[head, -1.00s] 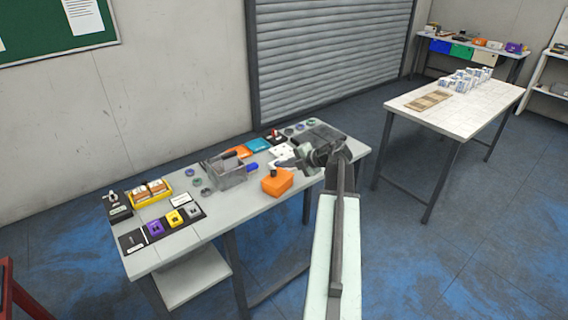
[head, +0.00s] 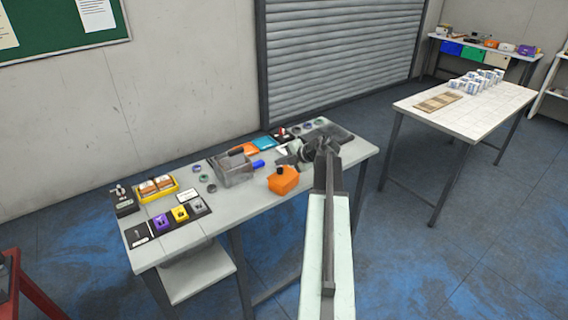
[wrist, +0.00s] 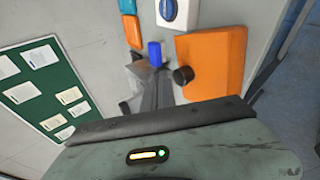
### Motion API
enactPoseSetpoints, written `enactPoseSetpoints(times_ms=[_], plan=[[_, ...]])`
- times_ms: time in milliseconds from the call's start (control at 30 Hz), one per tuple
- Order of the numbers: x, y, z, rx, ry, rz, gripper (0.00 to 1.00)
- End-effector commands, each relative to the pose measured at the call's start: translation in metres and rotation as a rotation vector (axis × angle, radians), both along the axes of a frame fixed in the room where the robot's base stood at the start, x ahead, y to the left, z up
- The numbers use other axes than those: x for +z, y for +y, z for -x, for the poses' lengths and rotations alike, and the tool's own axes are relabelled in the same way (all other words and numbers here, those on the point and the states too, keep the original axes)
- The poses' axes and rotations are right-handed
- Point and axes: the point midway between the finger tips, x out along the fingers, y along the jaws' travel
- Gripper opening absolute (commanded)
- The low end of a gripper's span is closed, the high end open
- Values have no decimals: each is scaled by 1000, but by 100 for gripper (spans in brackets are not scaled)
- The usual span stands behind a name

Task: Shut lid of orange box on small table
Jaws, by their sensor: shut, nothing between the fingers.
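An orange box (head: 284,182) stands near the front edge of the closer table (head: 222,226), with a dark round knob on its upper side. It looks like one closed block in the head view, but I cannot make out a lid seam. In the wrist view the orange box (wrist: 215,58) is right of the fingers, with the dark knob (wrist: 183,75) at its near left edge. My gripper (head: 280,159) is shut and empty, just behind the box. Its dark fingers (wrist: 155,88) show left of the knob with a small gap.
A yellow tray (head: 157,189) and several small coloured blocks are at the table's left. Another orange item (head: 491,42) sits on the far bench. Free tabletop lies left of the box.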

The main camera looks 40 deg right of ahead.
Motion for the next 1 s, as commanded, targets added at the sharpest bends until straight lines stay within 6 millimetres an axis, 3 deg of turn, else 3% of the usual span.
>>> enactPoseSetpoints(times_ms=[767, 1000], plan=[[-5, -1, -4, -2, 0, 0, 0], [11, 0, -4, -1, 0, 1, 0]])
